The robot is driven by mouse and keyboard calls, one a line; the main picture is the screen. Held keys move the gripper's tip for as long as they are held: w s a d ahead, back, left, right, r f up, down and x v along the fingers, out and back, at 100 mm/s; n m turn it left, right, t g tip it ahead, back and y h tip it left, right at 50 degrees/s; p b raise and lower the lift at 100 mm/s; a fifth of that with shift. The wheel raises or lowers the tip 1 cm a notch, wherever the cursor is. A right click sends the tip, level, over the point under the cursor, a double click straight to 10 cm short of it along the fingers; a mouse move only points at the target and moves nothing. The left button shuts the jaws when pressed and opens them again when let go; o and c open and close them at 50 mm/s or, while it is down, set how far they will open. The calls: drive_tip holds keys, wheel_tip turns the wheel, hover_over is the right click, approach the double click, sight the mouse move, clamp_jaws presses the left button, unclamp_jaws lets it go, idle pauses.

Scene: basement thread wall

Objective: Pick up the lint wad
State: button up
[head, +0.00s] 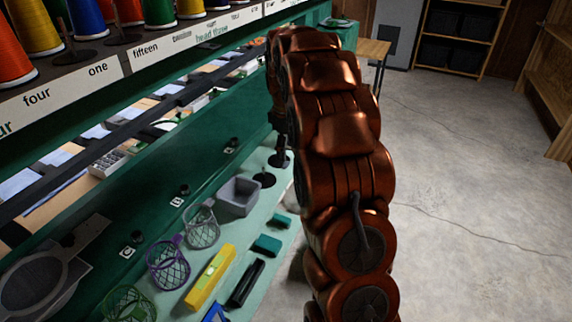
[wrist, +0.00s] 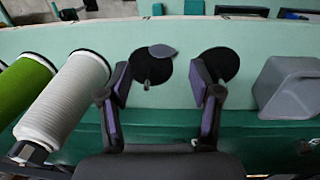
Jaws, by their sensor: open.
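A small grey, flattened oval (wrist: 163,50), which looks like the lint wad, shows in the wrist view at the edge of the left black disc (wrist: 145,68). My gripper (wrist: 159,84) is open, with its two fingers spread and nothing between the pads. The grey oval appears just beyond the fingertips, between them in the picture. I cannot tell how high the fingers are above the shelf. In the head view my copper arm hides much of this area, and I cannot make out the wad there.
A second black disc (wrist: 218,65) lies by the right finger. A grey bin (wrist: 290,85) stands at right. White (wrist: 65,98) and green (wrist: 22,92) spools stand at left. The head view shows a yellow level (head: 210,277) and mesh cups (head: 168,263) on the shelf.

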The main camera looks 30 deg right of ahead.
sight(287, 165)
wheel_tip(287, 165, down, 4)
drive_tip(key=shift+s+f+p, duration=0.15)
drive_tip(key=shift+p, duration=0.9)
drive_tip(key=shift+f, duration=0.4)
drive_tip(key=c, duration=0.8)
